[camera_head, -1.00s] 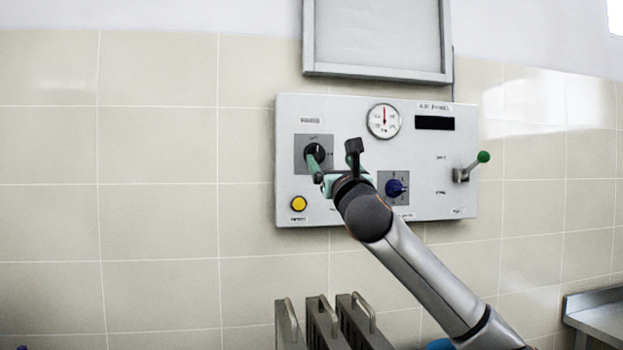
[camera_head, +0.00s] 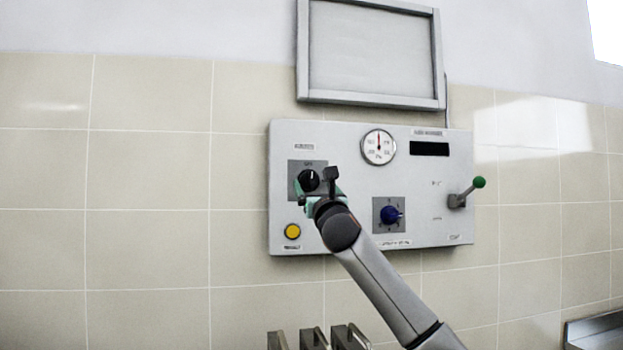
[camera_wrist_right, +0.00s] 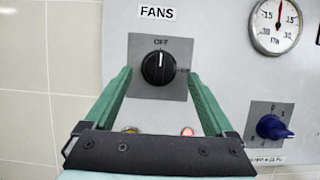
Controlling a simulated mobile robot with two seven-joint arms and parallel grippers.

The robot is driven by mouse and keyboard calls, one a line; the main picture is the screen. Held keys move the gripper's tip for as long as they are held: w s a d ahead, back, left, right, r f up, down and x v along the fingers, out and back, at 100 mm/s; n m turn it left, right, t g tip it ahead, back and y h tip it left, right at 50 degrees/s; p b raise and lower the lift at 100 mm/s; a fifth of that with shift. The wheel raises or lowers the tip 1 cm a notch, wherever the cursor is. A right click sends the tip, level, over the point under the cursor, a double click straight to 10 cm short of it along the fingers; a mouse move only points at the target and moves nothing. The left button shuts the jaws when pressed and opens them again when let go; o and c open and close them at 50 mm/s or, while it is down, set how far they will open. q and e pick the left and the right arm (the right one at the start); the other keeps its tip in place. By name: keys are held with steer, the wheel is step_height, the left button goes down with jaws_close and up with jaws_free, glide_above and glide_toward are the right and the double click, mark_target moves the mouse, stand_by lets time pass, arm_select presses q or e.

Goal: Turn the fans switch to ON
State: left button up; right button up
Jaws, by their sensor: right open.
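The fans switch is a black round knob (camera_wrist_right: 159,68) on a grey square plate under a FANS label, with OFF printed above it. Its white mark points up toward OFF in the right wrist view. In the head view the knob (camera_head: 308,180) shows just above my right gripper (camera_head: 318,193). In the right wrist view my right gripper (camera_wrist_right: 160,90) is open, with its green fingers spread to the left and right of the knob's plate. The fingers are apart from each other and nothing is held. My left gripper is not in view.
The wall panel (camera_head: 350,235) also carries a gauge (camera_head: 378,147), a dark display (camera_head: 429,149), a blue knob (camera_head: 389,215), a yellow button (camera_head: 292,231) and a green-tipped lever (camera_head: 468,190). A framed board (camera_head: 370,52) hangs above. Metal handles (camera_head: 315,338) stand below.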

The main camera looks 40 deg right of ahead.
mark_target(312, 183)
steer(key=shift+p+x, duration=0.5)
steer(key=shift+x, duration=1.2)
steer(key=c, duration=1.4)
